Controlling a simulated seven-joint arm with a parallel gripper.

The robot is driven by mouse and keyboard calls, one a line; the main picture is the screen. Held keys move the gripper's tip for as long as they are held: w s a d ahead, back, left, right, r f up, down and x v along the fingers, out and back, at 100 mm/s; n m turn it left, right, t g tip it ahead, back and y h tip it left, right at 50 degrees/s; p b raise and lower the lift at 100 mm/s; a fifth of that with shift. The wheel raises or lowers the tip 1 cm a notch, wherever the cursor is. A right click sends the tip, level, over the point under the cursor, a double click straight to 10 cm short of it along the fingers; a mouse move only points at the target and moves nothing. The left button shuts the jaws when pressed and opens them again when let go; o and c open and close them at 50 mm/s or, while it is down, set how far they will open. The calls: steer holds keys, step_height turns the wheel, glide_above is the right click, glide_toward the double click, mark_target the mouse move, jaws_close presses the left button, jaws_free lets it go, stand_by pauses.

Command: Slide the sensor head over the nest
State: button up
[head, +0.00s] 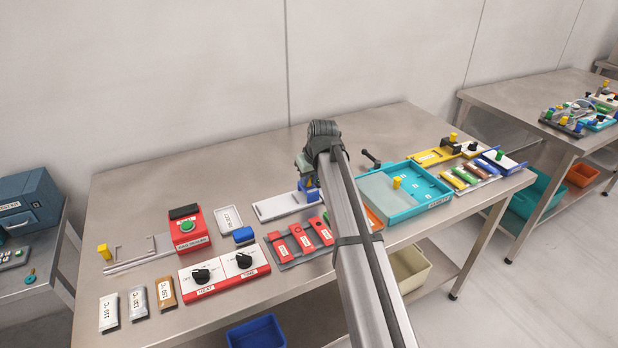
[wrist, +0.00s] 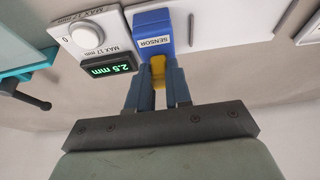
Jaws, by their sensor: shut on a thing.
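The sensor head is a blue block labelled SENSOR (wrist: 153,35) at the top middle of the wrist view. In the head view a bit of blue (head: 310,191) shows below my gripper, mostly hidden by my arm. My gripper (wrist: 158,82) is shut on the sensor head's yellow grip (wrist: 158,70). The sensor head is at the edge of a long white plate (wrist: 222,18), which also shows in the head view (head: 277,207). I cannot make out the nest for sure.
A white unit with a round knob (wrist: 86,35) and a green display reading 2.5 mm (wrist: 108,66) sits just left of the sensor head in the wrist view. A teal tray (head: 432,205) stands right of my arm; a red-labelled rack (head: 290,262) lies in front.

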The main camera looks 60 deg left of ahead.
jaws_close()
steer(key=s, duration=1.1)
steer(key=o, duration=0.7)
jaws_free()
steer(key=shift+o, duration=0.5)
steer(key=shift+r, duration=0.1)
steer(key=shift+d+r, duration=0.15)
steer(key=shift+r, duration=0.1)
steer(key=v, duration=1.3)
